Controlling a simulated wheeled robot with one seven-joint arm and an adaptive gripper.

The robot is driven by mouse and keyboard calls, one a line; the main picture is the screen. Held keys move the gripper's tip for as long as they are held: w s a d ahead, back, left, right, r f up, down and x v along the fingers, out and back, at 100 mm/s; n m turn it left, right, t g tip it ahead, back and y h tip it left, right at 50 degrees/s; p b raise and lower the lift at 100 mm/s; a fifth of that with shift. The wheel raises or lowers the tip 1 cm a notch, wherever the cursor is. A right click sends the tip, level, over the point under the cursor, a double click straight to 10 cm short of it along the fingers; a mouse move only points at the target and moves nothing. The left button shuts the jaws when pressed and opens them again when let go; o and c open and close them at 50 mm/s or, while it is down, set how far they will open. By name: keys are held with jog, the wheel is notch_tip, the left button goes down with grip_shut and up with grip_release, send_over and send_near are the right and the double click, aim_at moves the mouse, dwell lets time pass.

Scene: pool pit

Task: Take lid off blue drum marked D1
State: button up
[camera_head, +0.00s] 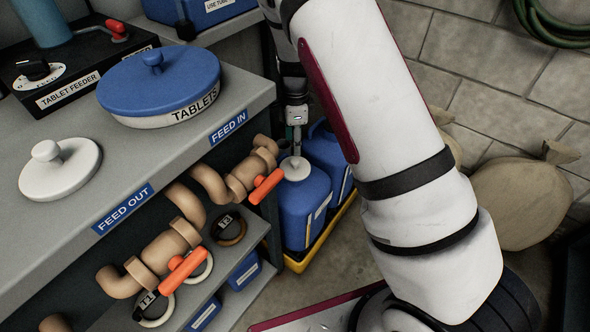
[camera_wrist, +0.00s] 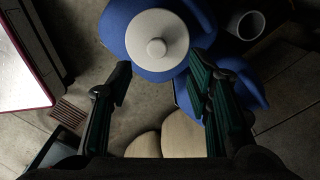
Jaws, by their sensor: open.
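A blue drum (camera_head: 304,207) with a white knobbed lid (camera_head: 295,168) stands in a yellow tray (camera_head: 322,238) on the floor. Its label is too small to read, so I cannot tell whether it is D1. In the wrist view the round white lid (camera_wrist: 157,24) sits on the blue drum (camera_wrist: 113,23), its knob facing me. My gripper (camera_wrist: 160,78) is open and empty, its fingers apart on either side below the lid in the picture. In the head view my gripper (camera_head: 296,143) points down just above the lid. Whether it touches the knob is unclear.
A second blue drum (camera_head: 333,158) stands close behind, partly hidden by my arm. The grey counter (camera_head: 165,165) with its pipes and orange-handled valves (camera_head: 267,187) lies close on the left. Tan sacks (camera_head: 520,205) rest by the wall at right.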

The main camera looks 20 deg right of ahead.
aim_at(295, 160)
jog(key=f+b, duration=0.2)
jog(key=f, duration=0.2)
jog(key=f+b, duration=0.1)
jog(key=f, duration=0.3)
jog(key=shift+s+a+f+b, duration=0.1)
jog(key=shift+s+f+b, duration=0.1)
jog(key=shift+f+b, duration=0.15)
jog(key=shift+r, duration=0.15)
grip_shut()
